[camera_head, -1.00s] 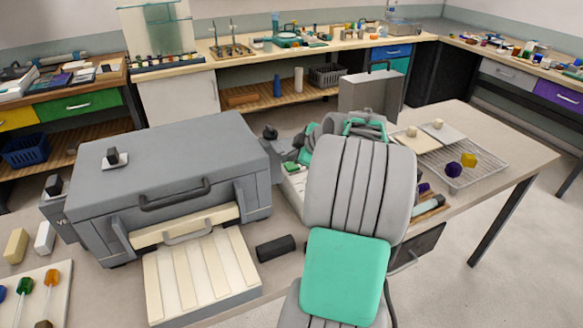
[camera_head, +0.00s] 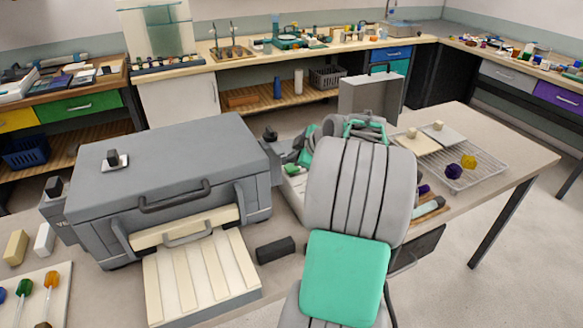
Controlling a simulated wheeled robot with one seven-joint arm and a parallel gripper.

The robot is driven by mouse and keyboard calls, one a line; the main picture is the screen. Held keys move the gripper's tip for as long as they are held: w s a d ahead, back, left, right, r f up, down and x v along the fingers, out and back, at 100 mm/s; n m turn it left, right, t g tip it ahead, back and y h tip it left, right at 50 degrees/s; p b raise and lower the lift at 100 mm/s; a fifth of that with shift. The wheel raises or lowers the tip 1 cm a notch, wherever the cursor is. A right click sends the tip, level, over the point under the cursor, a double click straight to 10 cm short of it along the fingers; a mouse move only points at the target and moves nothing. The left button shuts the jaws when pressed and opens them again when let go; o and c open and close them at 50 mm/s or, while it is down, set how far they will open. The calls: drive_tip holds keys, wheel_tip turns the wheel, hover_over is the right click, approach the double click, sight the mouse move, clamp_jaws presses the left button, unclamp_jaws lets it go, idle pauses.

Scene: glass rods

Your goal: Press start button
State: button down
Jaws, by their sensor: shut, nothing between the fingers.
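A large grey machine with a closed lid (camera_head: 165,150) stands on the table at the left, with a handle (camera_head: 175,196) on its front. Dark knobs show on its lid (camera_head: 113,158), at its left side (camera_head: 53,186) and by its far right corner (camera_head: 270,133). I cannot tell which part, if any, is the start button. My grey and green arm rises in front of the table, right of the machine. It hides what lies behind it, and I cannot make out my gripper's fingers.
A ribbed cream tray (camera_head: 200,275) sits before the machine, beside a small black block (camera_head: 275,249). A wire rack (camera_head: 478,178) with a purple (camera_head: 453,171) and a yellow piece (camera_head: 468,161) lies at the right. Cream blocks (camera_head: 17,247) and coloured-tipped rods (camera_head: 24,288) are at the left.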

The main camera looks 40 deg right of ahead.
sight(294, 169)
idle(0.7)
drive_tip(key=shift+f+b, duration=0.45)
drive_tip(key=shift+b, duration=0.15)
drive_tip(key=shift+f+b, duration=0.5)
drive_tip(key=shift+b, duration=0.1)
idle(0.4)
drive_tip(key=shift+r, duration=0.15)
drive_tip(key=shift+r+p, duration=0.35)
drive_tip(key=shift+r, duration=0.45)
drive_tip(key=shift+r+p, duration=1.35)
drive_tip(key=shift+r, duration=1.2)
drive_tip(key=shift+f, duration=0.1)
